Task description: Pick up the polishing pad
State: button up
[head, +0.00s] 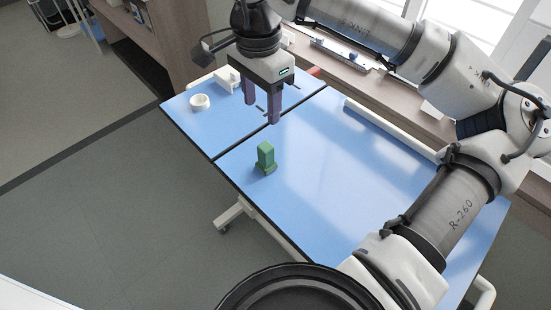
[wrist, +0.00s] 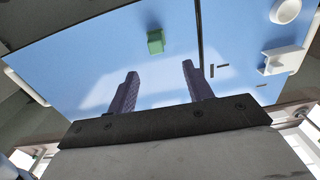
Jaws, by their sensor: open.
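A green block-shaped piece with a wider foot (head: 265,157), the likeliest polishing pad, stands upright on the blue table top (head: 330,190), near its front left edge. It also shows in the wrist view (wrist: 156,42), beyond the fingertips and roughly between their lines. My gripper (head: 261,112) has its two purple fingers apart and pointing down, with nothing between them. It is above the table, behind the green piece in the head view and apart from it. In the wrist view my gripper (wrist: 160,68) is also open and empty.
A white ring (head: 200,102) and a white bracket (head: 227,77) sit at the table's far left. A dark seam crosses the top, with small dark marks (wrist: 212,71) near it. A white rail (head: 390,130) runs along the back. The table's right part looks clear.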

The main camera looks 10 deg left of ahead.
aim_at(265, 146)
notch_tip(265, 146, down, 8)
jog(key=shift+s+f+p, duration=0.1)
jog(key=shift+f+p, duration=0.1)
jog(key=shift+p, duration=0.55)
jog(key=shift+s+d+f+p, duration=0.15)
jog(key=shift+f+p, duration=0.4)
jog(key=shift+f, duration=0.75)
jog(key=shift+s+d+f+p, duration=0.15)
jog(key=shift+f+p, duration=0.4)
jog(key=shift+f, duration=0.75)
jog(key=shift+w, duration=0.1)
jog(key=c, duration=1.1)
